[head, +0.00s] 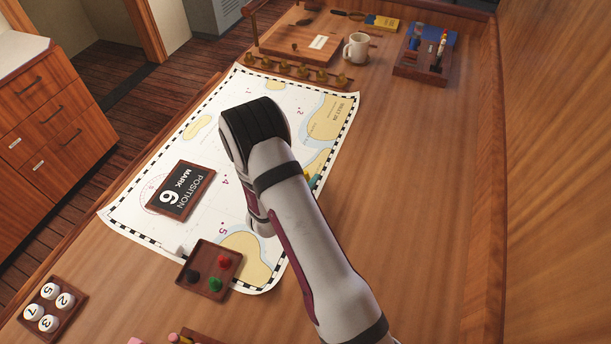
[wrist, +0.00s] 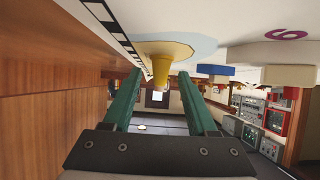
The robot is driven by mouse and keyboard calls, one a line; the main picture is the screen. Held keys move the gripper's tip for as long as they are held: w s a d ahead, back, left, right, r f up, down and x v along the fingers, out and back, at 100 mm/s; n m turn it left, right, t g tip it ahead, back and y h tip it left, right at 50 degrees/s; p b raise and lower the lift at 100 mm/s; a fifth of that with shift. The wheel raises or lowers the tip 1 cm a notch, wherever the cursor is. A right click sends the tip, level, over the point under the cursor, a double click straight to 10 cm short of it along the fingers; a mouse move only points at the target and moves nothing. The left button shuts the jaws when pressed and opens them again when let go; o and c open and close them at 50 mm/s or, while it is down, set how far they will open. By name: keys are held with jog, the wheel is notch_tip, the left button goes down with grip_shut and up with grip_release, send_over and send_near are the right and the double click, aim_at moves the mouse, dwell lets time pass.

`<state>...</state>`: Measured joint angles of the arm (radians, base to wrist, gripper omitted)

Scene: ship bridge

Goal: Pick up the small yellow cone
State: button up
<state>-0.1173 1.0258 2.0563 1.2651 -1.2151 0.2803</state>
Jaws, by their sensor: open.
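The small yellow cone (wrist: 161,72) stands on the chart, which shows along the top of the wrist view, so the cone appears to point downward there. My gripper (wrist: 157,76) has two green fingers, apart, one on each side of the cone in that view. Both fingers look clear of it; I cannot tell how far the cone sits past the tips. In the head view my arm hides most of the gripper, and only a bit of a green finger (head: 313,181) shows at the arm's right edge. The cone cannot be made out surely there.
A blue piece (wrist: 215,70) is right of the cone in the wrist view. In the head view, a brown tray (head: 207,256) holds black, red and green pieces. A "Position Mark 6" plaque (head: 180,190) lies on the chart (head: 140,218). A mug (head: 357,47) stands farther back.

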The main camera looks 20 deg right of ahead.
jog(key=shift+x, duration=0.85)
grip_shut()
jog(key=shift+r, duration=0.1)
